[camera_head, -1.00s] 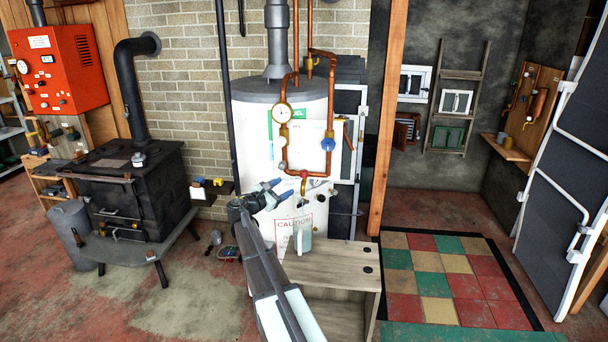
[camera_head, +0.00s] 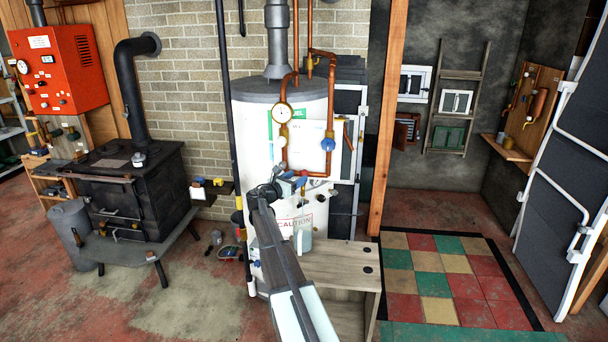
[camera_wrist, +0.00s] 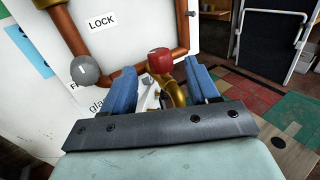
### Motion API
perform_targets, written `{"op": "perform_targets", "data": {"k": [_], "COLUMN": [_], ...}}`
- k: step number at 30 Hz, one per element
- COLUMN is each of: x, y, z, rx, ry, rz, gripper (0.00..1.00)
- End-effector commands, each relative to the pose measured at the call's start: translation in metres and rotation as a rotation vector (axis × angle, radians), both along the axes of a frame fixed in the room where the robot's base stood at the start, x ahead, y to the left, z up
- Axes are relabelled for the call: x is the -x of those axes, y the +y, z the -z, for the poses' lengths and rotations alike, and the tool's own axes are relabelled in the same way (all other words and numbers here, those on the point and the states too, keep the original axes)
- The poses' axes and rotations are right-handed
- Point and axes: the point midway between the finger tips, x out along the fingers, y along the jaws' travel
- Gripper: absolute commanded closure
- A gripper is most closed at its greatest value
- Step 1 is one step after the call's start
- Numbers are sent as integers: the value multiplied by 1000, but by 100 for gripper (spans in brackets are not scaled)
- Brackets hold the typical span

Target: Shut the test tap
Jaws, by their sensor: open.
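A brass tap with a red handle (camera_wrist: 160,60) hangs from the copper pipe on the white tank. Its red handle also shows in the head view (camera_head: 304,173), with the brass body largely hidden by my gripper. My gripper (camera_wrist: 163,92) is open, with one blue finger on each side of the brass body in the wrist view. The red handle shows beyond and between the fingertips. I cannot tell whether a finger touches the tap. In the head view my gripper (camera_head: 293,180) is in front of the tank, at the lower pipe bend.
A grey knob (camera_wrist: 85,70) is left of the fingers. A clear jug (camera_head: 304,238) stands on the wooden cabinet (camera_head: 340,262) below. A wooden post (camera_head: 385,130) is to the right.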

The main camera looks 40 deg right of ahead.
Motion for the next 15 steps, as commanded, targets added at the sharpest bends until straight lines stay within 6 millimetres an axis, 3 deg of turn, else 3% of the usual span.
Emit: {"op": "perform_targets", "data": {"k": [6, 15], "x": [-11, -15], "y": [-33, -53], "z": [0, 0], "rx": [0, 0], "ry": [-1, -1], "rz": [0, 0], "gripper": [41, 41]}}
